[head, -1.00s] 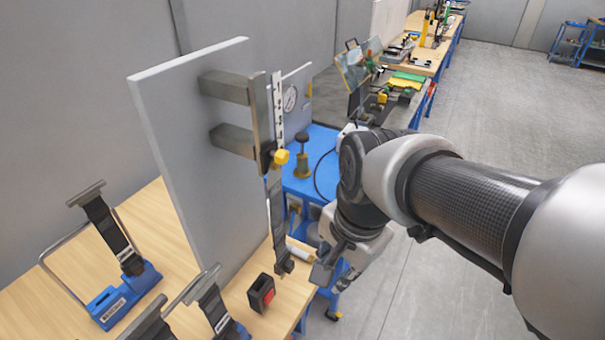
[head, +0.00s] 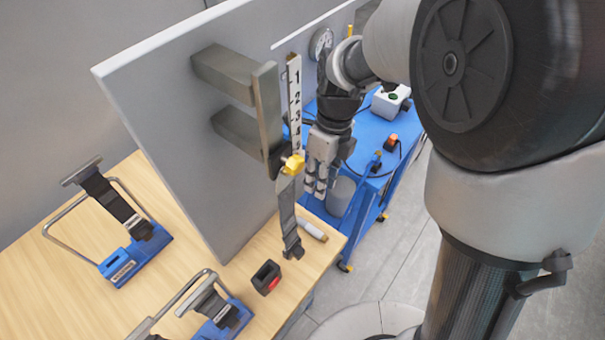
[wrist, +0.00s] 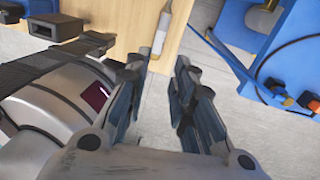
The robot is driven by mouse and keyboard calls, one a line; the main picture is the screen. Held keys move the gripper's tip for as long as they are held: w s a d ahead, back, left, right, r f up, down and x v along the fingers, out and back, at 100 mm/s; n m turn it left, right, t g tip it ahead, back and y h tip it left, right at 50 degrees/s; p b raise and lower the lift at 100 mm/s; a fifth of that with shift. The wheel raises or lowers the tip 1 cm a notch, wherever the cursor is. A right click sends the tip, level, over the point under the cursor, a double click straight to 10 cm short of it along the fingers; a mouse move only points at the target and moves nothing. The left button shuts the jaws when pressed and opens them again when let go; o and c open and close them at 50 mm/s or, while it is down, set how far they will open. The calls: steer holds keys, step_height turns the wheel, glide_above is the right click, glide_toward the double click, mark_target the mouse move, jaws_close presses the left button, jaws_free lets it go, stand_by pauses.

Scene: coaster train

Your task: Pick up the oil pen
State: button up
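The oil pen (head: 312,230) is a small whitish cylinder with a yellowish end. It lies on the wooden tabletop (head: 255,249) near its right edge. In the wrist view the pen (wrist: 161,32) shows at the top, beyond my fingertips. My gripper (head: 318,186) points down, above and apart from the pen. In the wrist view its fingers (wrist: 158,78) are spread with only floor seen between them, so it is open and empty.
A hanging strap (head: 287,218) and a black buckle (head: 267,277) are left of the pen. A metal bracket (head: 268,110) juts from the grey panel (head: 175,130). A blue cart (head: 376,160) stands behind and right. Blue-based strap holders (head: 138,257) stand at left.

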steer(key=b, duration=0.5)
glide_above(313, 228)
steer(key=w, duration=0.1)
step_height(313, 228, down, 12)
steer(key=shift+w+a+f, duration=0.1)
steer(key=shift+f, duration=0.1)
steer(key=f+b, duration=0.1)
steer(key=f, duration=0.1)
steer(key=s+f+b, duration=0.1)
steer(key=f, duration=0.2)
steer(key=shift+f+b, duration=0.1)
steer(key=shift+b, duration=0.25)
steer(key=shift+c, duration=0.2)
jaws_close()
